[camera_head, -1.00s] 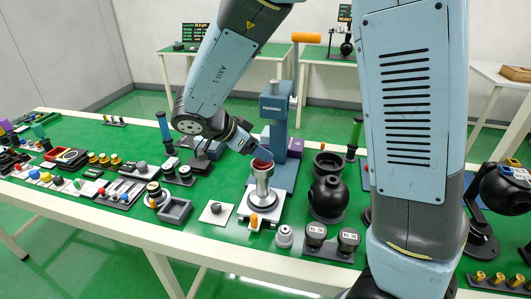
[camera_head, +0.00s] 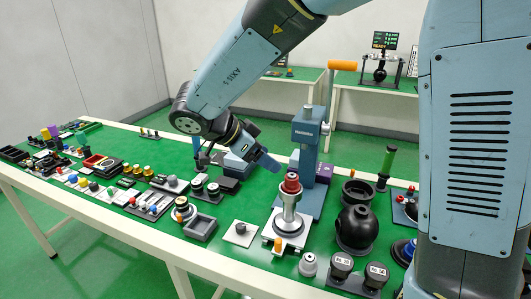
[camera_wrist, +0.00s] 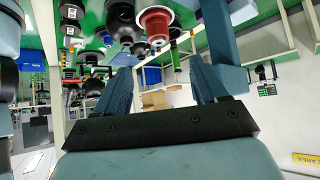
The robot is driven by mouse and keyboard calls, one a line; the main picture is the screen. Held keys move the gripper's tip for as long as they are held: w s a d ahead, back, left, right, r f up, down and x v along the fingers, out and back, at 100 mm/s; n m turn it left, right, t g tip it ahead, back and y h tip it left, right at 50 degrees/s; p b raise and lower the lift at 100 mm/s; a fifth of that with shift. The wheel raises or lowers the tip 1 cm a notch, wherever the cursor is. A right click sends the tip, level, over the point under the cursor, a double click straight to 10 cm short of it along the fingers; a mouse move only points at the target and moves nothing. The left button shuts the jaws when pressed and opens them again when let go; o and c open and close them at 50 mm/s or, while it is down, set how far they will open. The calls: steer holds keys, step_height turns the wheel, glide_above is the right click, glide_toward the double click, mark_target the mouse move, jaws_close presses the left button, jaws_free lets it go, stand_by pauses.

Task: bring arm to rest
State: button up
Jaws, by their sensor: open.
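My gripper (camera_head: 262,158) hangs over the green table, just to the left of and above a silver post (camera_head: 288,212) topped with a red part (camera_head: 291,183). In the wrist view my gripper (camera_wrist: 172,62) has its two fingers spread apart with nothing between them near the palm. The red part with a pale flange (camera_wrist: 157,24) shows beyond the fingertips in that view. In the head view the gripper and the red part look apart.
A blue press (camera_head: 307,150) with an orange handle stands behind the post. A black sphere (camera_head: 355,228) and a black ring (camera_head: 357,192) lie to its right. A grey tray (camera_head: 200,227) and many small parts fill the table's left. Bare green surface (camera_head: 245,200) shows between them.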

steer(key=w+d+r+n+t+y, duration=0.2)
steer(key=w+d+r+t+y, duration=0.1)
steer(key=w+r+t, duration=0.3)
steer(key=w+d+r+n+t+y, duration=0.1)
steer(key=w+d+r+t+y, duration=0.2)
steer(key=w+r, duration=0.4)
steer(key=s+r+n+t+y, duration=0.1)
steer(key=s+r+n+y, duration=0.25)
steer(key=r+y, duration=0.2)
steer(key=s+d+f+n+g+h, duration=0.1)
steer(key=s+d+f+n+g, duration=0.2)
steer(key=s+d, duration=0.6)
steer(key=s+d+f+n+g+h, duration=0.2)
steer(key=s+d+f+g, duration=0.3)
steer(key=s+d, duration=0.5)
steer(key=s+f+n, duration=0.1)
steer(key=s, duration=0.3)
steer(key=shift+s+f+n, duration=0.25)
steer(key=shift+s+n, duration=0.1)
